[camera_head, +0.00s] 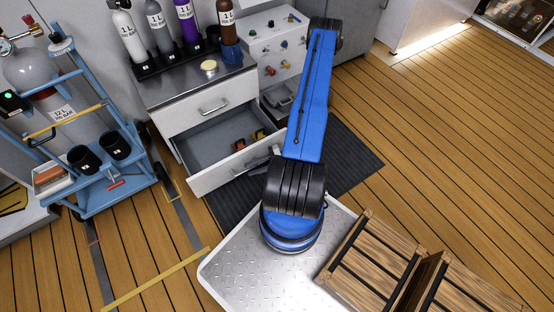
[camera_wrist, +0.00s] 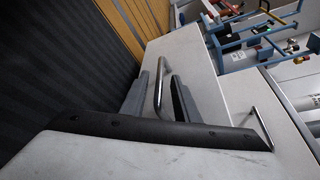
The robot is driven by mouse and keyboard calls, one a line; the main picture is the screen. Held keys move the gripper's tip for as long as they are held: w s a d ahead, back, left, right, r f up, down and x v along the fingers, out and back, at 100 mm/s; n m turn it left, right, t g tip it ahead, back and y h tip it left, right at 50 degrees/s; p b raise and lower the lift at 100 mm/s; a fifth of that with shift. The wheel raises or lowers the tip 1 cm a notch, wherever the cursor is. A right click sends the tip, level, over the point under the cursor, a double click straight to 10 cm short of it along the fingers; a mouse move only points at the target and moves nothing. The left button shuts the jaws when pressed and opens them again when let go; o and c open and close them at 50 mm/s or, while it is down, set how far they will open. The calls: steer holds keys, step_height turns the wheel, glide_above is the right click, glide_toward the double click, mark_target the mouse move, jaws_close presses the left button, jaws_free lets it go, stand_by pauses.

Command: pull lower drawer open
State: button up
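The lower drawer (camera_head: 222,174) stands pulled out of the cabinet, its inside showing with small orange and dark items in it. Its bar handle (camera_wrist: 159,88) is in the wrist view, on the pale drawer front. My gripper (camera_wrist: 167,78) is at this handle, one grey finger on each side of the bar. A narrow pale gap shows between the bar and the right finger, so the fingers look parted. In the head view, my blue arm and gripper partly hide the drawer's right end and its handle.
The upper drawer (camera_head: 203,108) is closed, its handle above the open one. Bottles (camera_head: 160,30) stand on the cabinet top. A blue cylinder cart (camera_head: 95,190) stands close on the left. A dark mat (camera_head: 345,165) and clear wooden floor lie to the right.

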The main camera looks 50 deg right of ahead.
steer(key=v, duration=1.4)
steer(key=shift+s+r, duration=0.1)
steer(key=shift+d, duration=0.1)
steer(key=w+a+r+n+g+h, duration=0.2)
steer(key=w+a+r+n+g, duration=0.15)
steer(key=r, duration=0.75)
steer(key=w+a+r+n+g+h, duration=0.2)
steer(key=w+r+g, duration=0.15)
steer(key=r, duration=0.75)
steer(key=w+a+r+n+g+h, duration=0.1)
steer(key=w+a+r+n+g, duration=0.2)
steer(key=r, duration=0.8)
steer(key=s+a+r+n+t+h, duration=0.1)
steer(key=a+r+h, duration=0.2)
steer(key=a+r, duration=0.3)
steer(key=s+a+r+n+h, duration=0.15)
steer(key=a+r, duration=0.25)
steer(key=r, duration=0.5)
steer(key=s+a+r+n+t+h, duration=0.2)
steer(key=s+a+r+t, duration=0.3)
steer(key=s+r, duration=0.4)
steer(key=shift+s+a+r+h, duration=0.3)
steer(key=shift+a+h, duration=0.45)
steer(key=shift+a, duration=0.1)
